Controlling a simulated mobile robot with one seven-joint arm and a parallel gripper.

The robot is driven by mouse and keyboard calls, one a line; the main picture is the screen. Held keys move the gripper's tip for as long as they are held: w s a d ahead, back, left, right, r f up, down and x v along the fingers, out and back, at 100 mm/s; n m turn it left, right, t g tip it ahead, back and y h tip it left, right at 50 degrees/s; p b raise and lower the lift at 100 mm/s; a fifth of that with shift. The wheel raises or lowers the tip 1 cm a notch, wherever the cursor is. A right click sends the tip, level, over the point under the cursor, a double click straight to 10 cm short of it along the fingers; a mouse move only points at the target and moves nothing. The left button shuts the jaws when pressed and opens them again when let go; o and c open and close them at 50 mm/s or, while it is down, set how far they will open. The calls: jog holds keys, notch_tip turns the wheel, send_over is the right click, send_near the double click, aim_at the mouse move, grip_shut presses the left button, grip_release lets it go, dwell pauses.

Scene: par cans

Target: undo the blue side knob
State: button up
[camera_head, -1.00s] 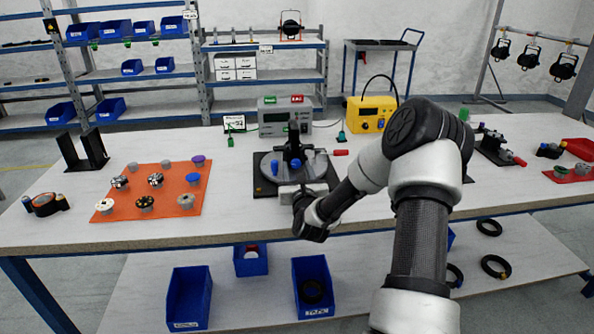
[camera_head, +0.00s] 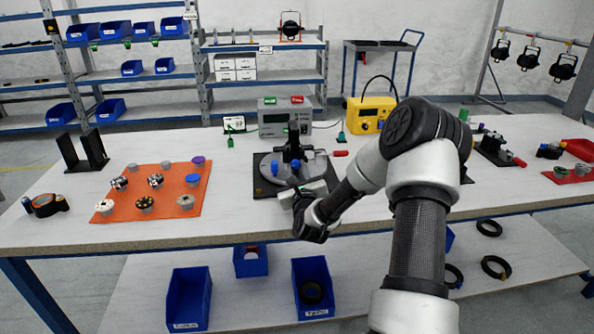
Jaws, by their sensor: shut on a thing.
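A black fixture with an upright post (camera_head: 293,138) stands on a round grey plate (camera_head: 264,163) at the table's middle. A blue side knob (camera_head: 296,164) shows at its near side, just beyond my gripper (camera_head: 298,178). A second blue piece (camera_head: 275,167) shows a little to the left. My gripper reaches in from the near right, tilted with its right end higher, and is shut on the blue side knob. The gripper's body hides the fingertips and part of the knob, so the exact grip is not clear.
An orange mat (camera_head: 163,203) with several small knobs lies to the left. A grey meter (camera_head: 273,122) and a yellow case (camera_head: 362,120) stand behind the fixture. A red-handled tool (camera_head: 340,153) lies close at its right. The table front is clear between mat and fixture.

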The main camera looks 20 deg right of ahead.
jog(key=o, duration=1.1)
jog(key=p+v, duration=0.2)
jog(key=v, duration=1.5)
jog(key=shift+s+a+r, duration=0.1)
jog(key=shift+s, duration=0.1)
